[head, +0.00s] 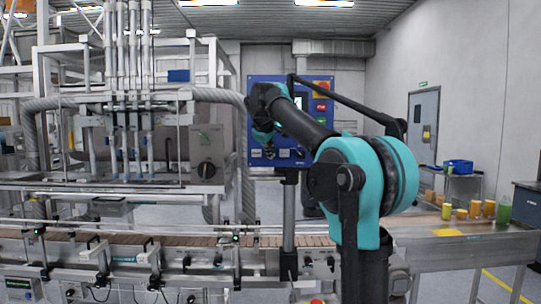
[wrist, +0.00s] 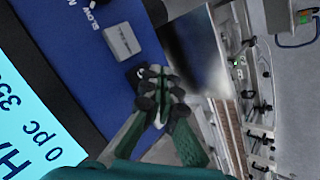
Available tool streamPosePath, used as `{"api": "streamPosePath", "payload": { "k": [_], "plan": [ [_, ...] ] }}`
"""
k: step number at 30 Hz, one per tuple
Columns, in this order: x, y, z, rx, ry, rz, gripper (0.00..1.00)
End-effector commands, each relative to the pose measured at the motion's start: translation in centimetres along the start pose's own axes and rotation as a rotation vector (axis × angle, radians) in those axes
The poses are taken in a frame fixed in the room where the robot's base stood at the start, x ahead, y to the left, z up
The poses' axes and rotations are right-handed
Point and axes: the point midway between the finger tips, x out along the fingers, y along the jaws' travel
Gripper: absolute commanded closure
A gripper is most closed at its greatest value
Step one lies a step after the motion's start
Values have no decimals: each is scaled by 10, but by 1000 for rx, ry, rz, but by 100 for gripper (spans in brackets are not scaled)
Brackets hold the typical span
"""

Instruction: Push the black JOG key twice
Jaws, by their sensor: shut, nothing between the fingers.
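The blue control panel (head: 262,160) stands behind my arm in the head view, and its face (wrist: 85,75) fills the left of the wrist view. My gripper (wrist: 160,98) is shut and empty, with its fingertips close in front of the panel. A small dark key (wrist: 134,75), seemingly the black JOG key, shows at the fingertips and is mostly hidden by them; its label is not readable. I cannot tell whether the fingertips touch it. In the head view my gripper (head: 262,136) covers part of the panel's left side.
A grey key (wrist: 122,42) beside the word SLOW sits next to the dark key. A lit cyan screen (wrist: 35,130) lies at the left of the wrist view. A red button (head: 321,91) is high on the panel. The conveyor (head: 200,241) runs below.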

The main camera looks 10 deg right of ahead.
Motion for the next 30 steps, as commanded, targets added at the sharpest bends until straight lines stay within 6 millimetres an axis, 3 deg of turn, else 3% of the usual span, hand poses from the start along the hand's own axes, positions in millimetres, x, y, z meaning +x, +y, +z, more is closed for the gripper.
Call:
{"api": "streamPosePath", "payload": {
  "k": [7, 21, 30],
  "plan": [
    [-4, -2, 2, 0, 0, 0, 100],
    [-32, -23, 23, 0, 0, -1, 100],
    [-35, -25, 25, 0, 0, 0, 100]
  ]
}}
